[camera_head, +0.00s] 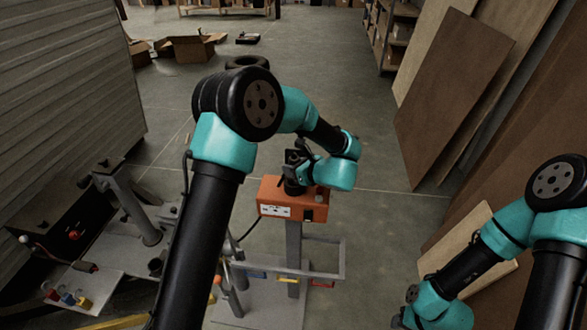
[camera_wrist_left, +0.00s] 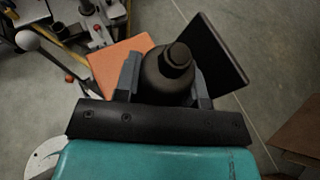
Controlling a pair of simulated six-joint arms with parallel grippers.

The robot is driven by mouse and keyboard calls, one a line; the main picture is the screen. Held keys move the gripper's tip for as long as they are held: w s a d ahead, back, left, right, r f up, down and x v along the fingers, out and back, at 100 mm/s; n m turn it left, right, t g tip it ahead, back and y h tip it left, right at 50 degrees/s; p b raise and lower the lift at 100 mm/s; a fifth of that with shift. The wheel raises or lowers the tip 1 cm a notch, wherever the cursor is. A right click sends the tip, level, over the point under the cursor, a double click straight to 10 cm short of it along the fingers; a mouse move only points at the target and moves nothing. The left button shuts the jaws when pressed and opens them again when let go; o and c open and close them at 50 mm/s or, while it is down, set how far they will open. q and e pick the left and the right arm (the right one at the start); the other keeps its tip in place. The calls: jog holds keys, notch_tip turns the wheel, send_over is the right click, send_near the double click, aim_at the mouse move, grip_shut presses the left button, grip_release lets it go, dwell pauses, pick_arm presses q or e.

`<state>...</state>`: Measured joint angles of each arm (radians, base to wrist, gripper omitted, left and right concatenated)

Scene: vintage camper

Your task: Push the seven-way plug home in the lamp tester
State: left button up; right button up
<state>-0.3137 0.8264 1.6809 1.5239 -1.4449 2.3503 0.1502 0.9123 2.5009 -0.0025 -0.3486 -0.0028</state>
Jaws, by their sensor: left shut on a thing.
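The lamp tester is an orange box (camera_head: 288,212) on a grey post in the head view. Part of its orange top (camera_wrist_left: 115,62) shows in the left wrist view. My left gripper (camera_head: 294,180) is above the box, and in the left wrist view its two fingers (camera_wrist_left: 167,85) are shut on the black, round-bodied seven-way plug (camera_wrist_left: 172,72). A flat black square plate (camera_wrist_left: 217,48) stands tilted beside the plug. The plug's lower end and the socket are hidden, so I cannot tell how deep it sits. My right gripper (camera_head: 408,298) is low at the right; its fingers are unclear.
A grey metal frame (camera_head: 325,273) stands below the tester. A trailer hitch stand (camera_head: 140,215) and a tray with coloured parts (camera_head: 75,290) are at left. Wooden panels (camera_head: 450,95) lean at right. The floor (camera_head: 385,225) right of the tester is clear.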

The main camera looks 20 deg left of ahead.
aim_at(294, 158)
pick_arm(q)
jog(key=shift+r, duration=1.8)
jog(key=shift+f, duration=2.15)
dwell(1.0)
jog(key=o, duration=1)
jog(key=shift+f, duration=0.1)
jog(key=shift+d, duration=0.1)
jog(key=shift+c, duration=0.3)
jog(key=shift+o, duration=0.6)
jog(key=v, duration=1.7)
jog(key=shift+s, duration=0.15)
